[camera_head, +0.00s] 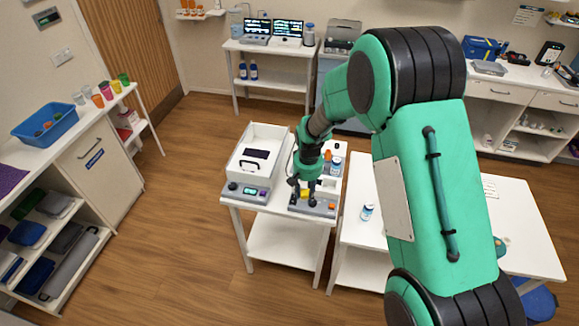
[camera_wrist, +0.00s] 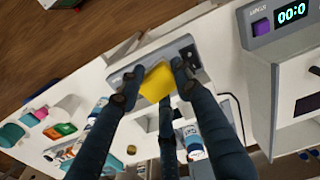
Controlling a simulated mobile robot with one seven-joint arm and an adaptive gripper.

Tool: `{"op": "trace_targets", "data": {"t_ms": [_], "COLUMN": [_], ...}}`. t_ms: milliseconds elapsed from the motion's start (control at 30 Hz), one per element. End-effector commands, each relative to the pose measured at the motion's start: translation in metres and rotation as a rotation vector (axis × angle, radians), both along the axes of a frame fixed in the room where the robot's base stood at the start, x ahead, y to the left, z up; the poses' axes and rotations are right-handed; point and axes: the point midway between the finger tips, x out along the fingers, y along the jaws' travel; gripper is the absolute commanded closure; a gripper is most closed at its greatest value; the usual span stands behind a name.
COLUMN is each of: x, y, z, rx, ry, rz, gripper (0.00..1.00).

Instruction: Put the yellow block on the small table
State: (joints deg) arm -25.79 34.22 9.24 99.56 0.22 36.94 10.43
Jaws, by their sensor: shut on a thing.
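The yellow block (camera_wrist: 157,82) is between the dark fingers of my gripper (camera_wrist: 154,86) in the wrist view. The fingers are closed on its sides. In the head view the block (camera_head: 304,193) shows as a small yellow patch under my gripper (camera_head: 303,188), at a grey device (camera_head: 322,209) on the front of a small white table (camera_head: 285,208). I cannot tell whether the block touches the device. A second white table (camera_head: 347,243) stands just to the right, partly hidden by my arm; I cannot tell which one the task means.
Bottles (camera_head: 335,165) stand behind my gripper. A small bottle (camera_head: 367,212) is on the right table. A counter with a blue bin (camera_head: 47,142) is at the left. The floor between is clear.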

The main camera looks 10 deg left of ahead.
Motion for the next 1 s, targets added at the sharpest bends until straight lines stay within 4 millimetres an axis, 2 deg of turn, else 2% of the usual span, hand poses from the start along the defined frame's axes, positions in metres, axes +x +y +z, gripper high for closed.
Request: {"op": "trace_targets", "data": {"t_ms": [33,200,567,1000], "x": [-0.016,-0.054,-0.107,-0.105], "y": [0.007,0.022,0.037,0.036], "z": [0.004,0.004,0.005,-0.040], "rx": [-0.001,0.000,0.000,0.000], "ry": [0.002,0.000,0.001,0.001], "rz": [0.020,0.067,0.130,0.128], "gripper": [0.89,0.89,0.89,0.89]}}
